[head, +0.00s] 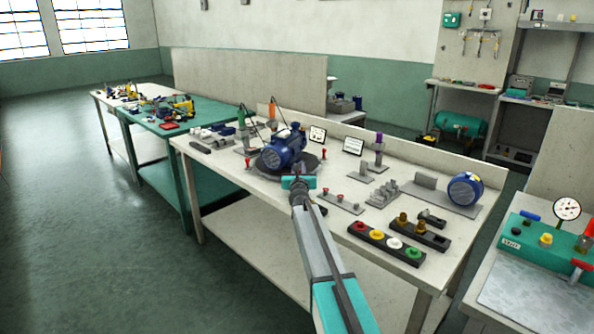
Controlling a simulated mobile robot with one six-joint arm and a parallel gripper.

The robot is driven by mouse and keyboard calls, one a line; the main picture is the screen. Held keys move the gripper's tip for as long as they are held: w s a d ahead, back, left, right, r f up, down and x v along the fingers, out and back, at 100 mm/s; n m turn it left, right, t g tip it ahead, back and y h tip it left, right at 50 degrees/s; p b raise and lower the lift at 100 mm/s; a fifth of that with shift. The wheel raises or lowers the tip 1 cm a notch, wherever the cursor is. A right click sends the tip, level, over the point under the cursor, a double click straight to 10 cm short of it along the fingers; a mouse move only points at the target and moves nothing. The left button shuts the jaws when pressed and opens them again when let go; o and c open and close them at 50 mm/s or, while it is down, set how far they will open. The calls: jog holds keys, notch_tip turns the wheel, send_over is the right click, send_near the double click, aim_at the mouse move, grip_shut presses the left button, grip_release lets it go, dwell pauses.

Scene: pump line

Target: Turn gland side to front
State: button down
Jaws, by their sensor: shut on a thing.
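A blue motor-like pump unit (283,150) sits on a dark round turntable (262,168) on the middle workbench. Its ribbed round end faces the front left. I cannot make out which side carries the gland. Red-topped handles stand at the turntable's left edge (247,163) and right edge (323,154). My gripper (298,181) is at the front edge of the turntable, just below the blue unit. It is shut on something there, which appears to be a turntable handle. The gripper itself hides most of what it holds.
Right of the turntable are a rail with red knobs (341,203), grey blocks, a second blue motor (465,189) and a strip of coloured buttons (384,241). Two small signs stand behind. A green test box (545,243) is on the right bench. Open floor lies at left.

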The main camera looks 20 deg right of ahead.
jog(key=shift+a, duration=0.15)
dwell(0.8)
jog(key=c, duration=1.9)
grip_release()
jog(key=shift+c, duration=0.2)
jog(key=shift+b+v, duration=0.3)
jog(key=shift+v, duration=6.55)
